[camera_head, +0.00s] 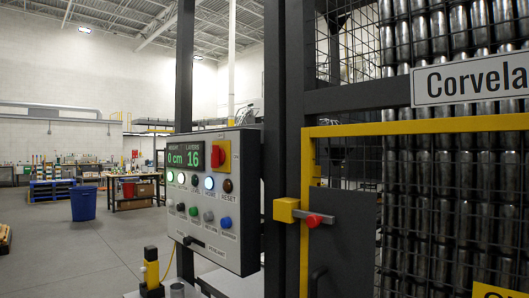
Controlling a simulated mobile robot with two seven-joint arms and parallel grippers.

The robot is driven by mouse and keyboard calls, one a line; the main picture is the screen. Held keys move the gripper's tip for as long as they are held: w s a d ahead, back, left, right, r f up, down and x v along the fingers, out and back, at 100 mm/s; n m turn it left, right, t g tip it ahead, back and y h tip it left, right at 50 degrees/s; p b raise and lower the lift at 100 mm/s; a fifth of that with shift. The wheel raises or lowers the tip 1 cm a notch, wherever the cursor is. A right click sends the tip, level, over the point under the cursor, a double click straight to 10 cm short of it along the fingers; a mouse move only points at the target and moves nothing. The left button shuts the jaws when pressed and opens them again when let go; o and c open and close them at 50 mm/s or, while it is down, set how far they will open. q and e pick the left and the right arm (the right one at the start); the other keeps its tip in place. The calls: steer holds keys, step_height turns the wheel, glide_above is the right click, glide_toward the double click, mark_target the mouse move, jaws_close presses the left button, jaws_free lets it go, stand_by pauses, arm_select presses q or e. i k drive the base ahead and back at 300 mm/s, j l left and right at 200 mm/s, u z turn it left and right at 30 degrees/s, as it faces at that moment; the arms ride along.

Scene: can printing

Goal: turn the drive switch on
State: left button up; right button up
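A grey control panel (210,250) stands left of the picture's middle, angled toward me. Its display (185,157) reads "0 cm" and "16" in green. A black selector or handle (193,241) sits low on the panel. The labels are mostly too small to read, so I cannot tell which control is the drive switch. Neither gripper is in view.
A yellow-framed mesh gate with a red-knobbed latch (314,220) stands right of the panel, with stacked metal cans (456,160) behind mesh. A yellow-and-black device (152,270) stands below the panel. A blue bin (83,203) and workbenches are far left; the floor there is open.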

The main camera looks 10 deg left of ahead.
mark_target(217, 154)
steer(key=i+j+z, duration=0.15)
steer(key=j+z, duration=0.2)
steer(key=i+j+z, duration=0.1)
steer(key=j+z, duration=0.25)
steer(key=i+j+z, duration=0.1)
steer(key=j+z, duration=0.2)
steer(key=j, duration=0.65)
steer(key=j+z, duration=0.3)
steer(key=j, duration=1.65)
steer(key=k+j, duration=0.1)
steer(key=j, duration=0.95)
steer(key=j+z, duration=0.1)
steer(key=j, duration=1)
